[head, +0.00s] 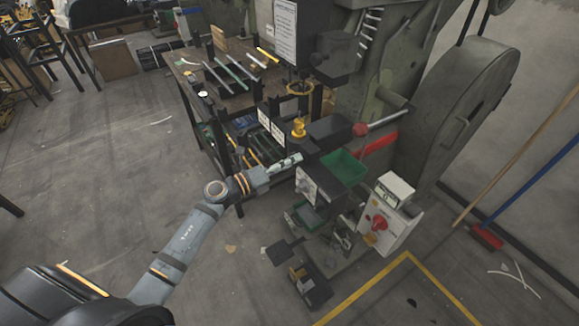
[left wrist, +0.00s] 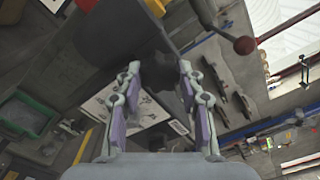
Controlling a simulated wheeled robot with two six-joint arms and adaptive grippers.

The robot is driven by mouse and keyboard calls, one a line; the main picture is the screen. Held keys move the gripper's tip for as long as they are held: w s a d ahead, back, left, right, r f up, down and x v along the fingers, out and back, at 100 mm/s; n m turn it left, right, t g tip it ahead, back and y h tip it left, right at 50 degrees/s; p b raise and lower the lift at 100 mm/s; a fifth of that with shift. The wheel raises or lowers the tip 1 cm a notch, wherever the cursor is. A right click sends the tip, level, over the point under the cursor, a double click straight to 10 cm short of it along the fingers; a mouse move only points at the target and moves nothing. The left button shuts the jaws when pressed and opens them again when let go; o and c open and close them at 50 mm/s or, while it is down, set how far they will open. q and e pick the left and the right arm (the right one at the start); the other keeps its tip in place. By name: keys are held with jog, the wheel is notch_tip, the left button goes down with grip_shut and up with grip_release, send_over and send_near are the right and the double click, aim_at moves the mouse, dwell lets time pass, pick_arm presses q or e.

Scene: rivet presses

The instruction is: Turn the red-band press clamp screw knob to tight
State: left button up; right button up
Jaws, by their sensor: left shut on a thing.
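The red-band press shows in the head view with its red band (head: 378,143) low on the green-grey body. My left gripper (head: 297,158) reaches in from the left to the press's front. In the left wrist view its two fingers (left wrist: 160,70) stand on either side of a dark rounded part, which appears to be the clamp screw knob (left wrist: 159,78), and are shut on it. The fingers and arm hide most of the knob in the head view, and I cannot tell its turned position. My right gripper is not in view.
A lever with a red ball (head: 360,129) juts out near the green tray (head: 343,168). A control box with a red switch (head: 379,223) stands to the right. A bench (head: 238,98) with tools is behind.

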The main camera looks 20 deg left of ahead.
pick_arm(q)
jog(key=shift+f+m+b, duration=0.2)
jog(key=shift+m+b, duration=2.6)
jog(key=shift+m, duration=1.2)
jog(key=o, duration=1.2)
jog(key=shift+r, duration=0.1)
